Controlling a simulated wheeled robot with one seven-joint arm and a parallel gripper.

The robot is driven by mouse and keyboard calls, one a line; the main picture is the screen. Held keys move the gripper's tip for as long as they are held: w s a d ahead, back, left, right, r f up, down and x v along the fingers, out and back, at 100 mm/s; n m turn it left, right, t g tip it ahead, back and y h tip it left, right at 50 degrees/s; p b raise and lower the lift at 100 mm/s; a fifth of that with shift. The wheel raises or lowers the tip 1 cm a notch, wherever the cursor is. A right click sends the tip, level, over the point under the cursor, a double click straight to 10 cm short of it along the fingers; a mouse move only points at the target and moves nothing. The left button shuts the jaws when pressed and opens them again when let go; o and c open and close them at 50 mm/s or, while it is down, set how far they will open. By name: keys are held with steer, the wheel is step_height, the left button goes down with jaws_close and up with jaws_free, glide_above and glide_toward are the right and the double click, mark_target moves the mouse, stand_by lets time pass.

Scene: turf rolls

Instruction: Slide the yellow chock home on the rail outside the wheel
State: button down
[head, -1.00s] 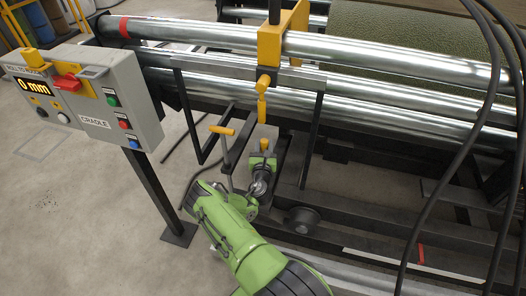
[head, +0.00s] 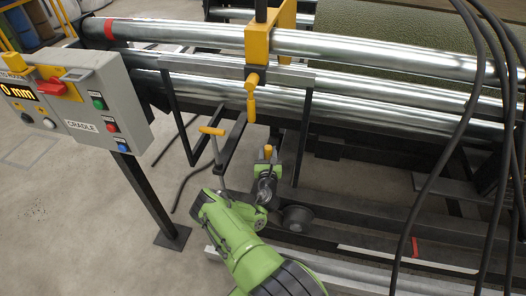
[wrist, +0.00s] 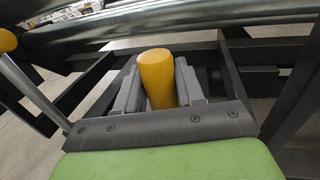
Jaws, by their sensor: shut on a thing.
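My gripper (head: 267,165) is shut on an upright yellow round post, taken as the grip of the yellow chock (head: 268,153). In the wrist view the chock's post (wrist: 157,78) stands between the two grey fingers, its top free above them. Its lower part is hidden by the fingers and gripper body. The dark wheel (head: 298,218) is to the right of and below my gripper in the head view, apart from it. A dark rail (head: 365,235) runs past the wheel toward the right. I cannot tell whether the chock touches the rail.
A yellow-topped T-handle (head: 212,131) stands close left of my gripper. A yellow hanging handle (head: 252,100) and steel rollers (head: 400,105) are above. A grey control box (head: 85,108) reading 0 mm stands at left. Black hoses (head: 437,165) hang at right.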

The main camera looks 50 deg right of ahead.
steer(key=shift+s+d+r, duration=0.15)
steer(key=shift+s, duration=0.05)
